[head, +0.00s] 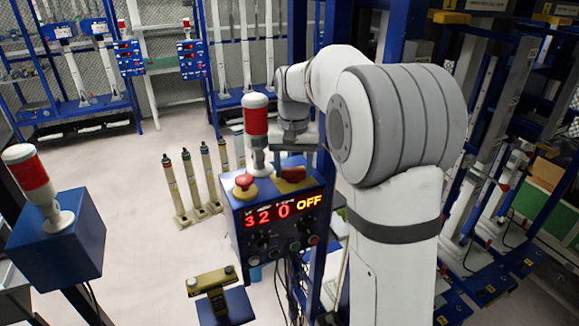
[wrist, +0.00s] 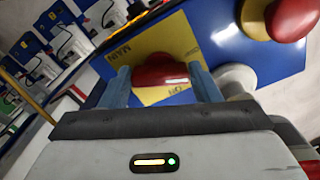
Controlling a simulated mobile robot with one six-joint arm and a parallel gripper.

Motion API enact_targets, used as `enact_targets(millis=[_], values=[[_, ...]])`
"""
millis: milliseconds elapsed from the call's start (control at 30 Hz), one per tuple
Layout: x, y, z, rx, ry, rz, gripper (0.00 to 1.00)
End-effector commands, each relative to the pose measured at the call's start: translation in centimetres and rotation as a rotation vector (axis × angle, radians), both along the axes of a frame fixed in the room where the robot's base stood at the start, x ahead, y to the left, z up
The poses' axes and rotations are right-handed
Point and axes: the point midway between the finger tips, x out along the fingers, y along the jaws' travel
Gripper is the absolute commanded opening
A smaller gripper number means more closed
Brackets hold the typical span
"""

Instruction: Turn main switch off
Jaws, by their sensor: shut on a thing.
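The main switch is a red knob (wrist: 160,72) on a yellow plate (wrist: 176,38) marked MAIN and ON in the wrist view. It sits on top of a blue control box (head: 239,222), where the red knob (head: 292,174) also shows in the head view. The box's red display (head: 283,209) reads 320 and OFF. My gripper (wrist: 163,82) is shut on the knob, with one blue finger on each side of it. In the head view my gripper (head: 293,158) comes down on the knob from above. The fingers partly hide the plate's lettering.
A red mushroom button (head: 244,181) on a yellow base stands beside the switch. A red and white beacon (head: 257,132) rises behind it. Another blue box with a beacon (head: 62,242) is at left. Blue racks line the back and right.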

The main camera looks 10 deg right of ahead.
Motion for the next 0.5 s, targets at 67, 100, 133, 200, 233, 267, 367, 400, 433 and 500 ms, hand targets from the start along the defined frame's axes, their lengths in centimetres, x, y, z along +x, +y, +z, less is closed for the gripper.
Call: enact_targets(millis=[67,100,133,200,233,267,367,400,433,500], values=[[0.26,-0.15,0.38,-0.003,-0.012,0.067,0.34],[0.27,-0.14,0.39,-0.003,-0.013,0.101,0.34],[0.27,-0.12,0.4,-0.003,-0.013,0.127,0.34],[0.29,-0.1,0.41,-0.004,-0.013,0.184,0.34],[0.29,-0.09,0.41,-0.004,-0.013,0.206,0.34],[0.29,-0.08,0.42,-0.004,-0.014,0.228,0.34],[0.3,-0.05,0.43,-0.004,-0.014,0.293,0.34],[0.3,-0.03,0.43,-0.004,-0.014,0.316,0.34],[0.31,-0.02,0.43,-0.004,-0.014,0.332,0.34],[0.32,0.0,0.44,-0.004,-0.014,0.365,0.34]])
